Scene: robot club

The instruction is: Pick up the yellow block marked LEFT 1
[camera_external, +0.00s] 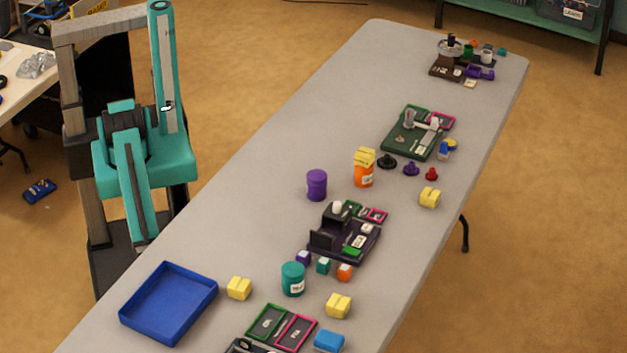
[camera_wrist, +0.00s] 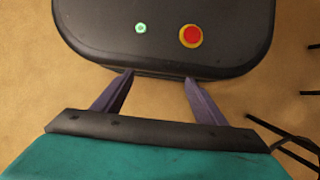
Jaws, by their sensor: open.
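Several yellow blocks are on the long grey table in the external view. One yellow block (camera_external: 239,288) sits just right of the blue tray. Another yellow block (camera_external: 338,305) is right of the teal jar, and a third yellow block (camera_external: 429,197) is near the right edge. More yellow sits on top of the orange jar (camera_external: 363,178). I cannot read which one is marked LEFT 1. My gripper (camera_wrist: 158,78) shows in the wrist view, open and empty, pointing at a black surface with a red button, with no yellow block in view. My arm is folded left of the table.
The blue tray (camera_external: 168,306) lies at the table's near left. A teal jar (camera_external: 293,279), small cubes and a dark station (camera_external: 345,238) stand nearby. A purple jar (camera_external: 317,185) stands farther back. The table's left side beyond the tray is bare.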

